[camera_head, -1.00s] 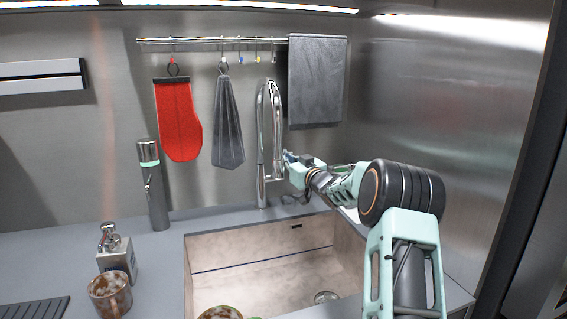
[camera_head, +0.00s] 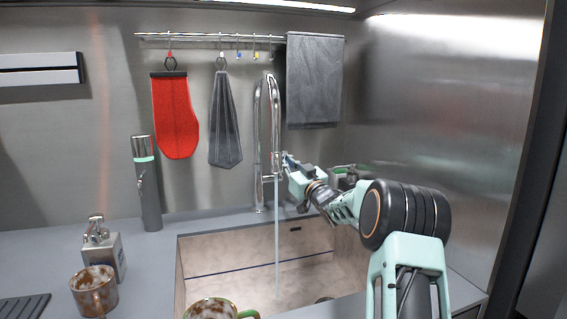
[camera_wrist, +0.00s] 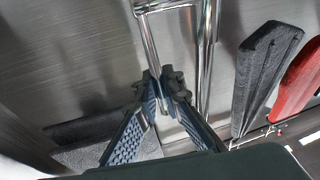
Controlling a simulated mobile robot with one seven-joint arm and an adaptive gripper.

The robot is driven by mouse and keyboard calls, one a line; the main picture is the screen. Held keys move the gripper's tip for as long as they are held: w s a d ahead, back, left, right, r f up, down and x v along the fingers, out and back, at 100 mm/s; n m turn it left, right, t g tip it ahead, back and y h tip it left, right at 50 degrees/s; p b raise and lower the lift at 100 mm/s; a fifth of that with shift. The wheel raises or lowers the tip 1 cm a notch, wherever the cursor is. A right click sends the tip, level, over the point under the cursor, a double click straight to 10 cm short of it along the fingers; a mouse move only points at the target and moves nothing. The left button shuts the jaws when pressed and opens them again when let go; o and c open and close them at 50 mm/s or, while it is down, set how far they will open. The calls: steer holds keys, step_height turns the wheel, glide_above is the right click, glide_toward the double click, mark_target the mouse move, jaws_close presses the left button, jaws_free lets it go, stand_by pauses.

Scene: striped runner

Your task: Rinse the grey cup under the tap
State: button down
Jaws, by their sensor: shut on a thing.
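The chrome tap (camera_head: 258,135) stands behind the sink, and a thin water stream (camera_head: 277,240) falls from its spout into the sink (camera_head: 215,253). My gripper (camera_head: 284,160) is at the spout side of the tap. In the wrist view its fingers (camera_wrist: 160,90) close around a slim chrome part of the tap (camera_wrist: 149,45). No plainly grey cup shows. A mottled brown and whitish cup (camera_head: 95,291) stands on the counter at the left. Another mottled cup with green on its rim and handle (camera_head: 210,309) is cut off by the bottom edge, apart from the stream.
A soap dispenser (camera_head: 104,250) and a tall grey flask (camera_head: 149,195) stand on the counter (camera_head: 60,245) left of the sink. A red mitt (camera_head: 174,115), a grey cloth (camera_head: 225,120) and a grey towel (camera_head: 313,85) hang from the rail. A steel wall (camera_head: 430,100) bounds the right.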

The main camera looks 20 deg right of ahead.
steer(key=c, duration=2)
jaws_free()
steer(key=v, duration=1.2)
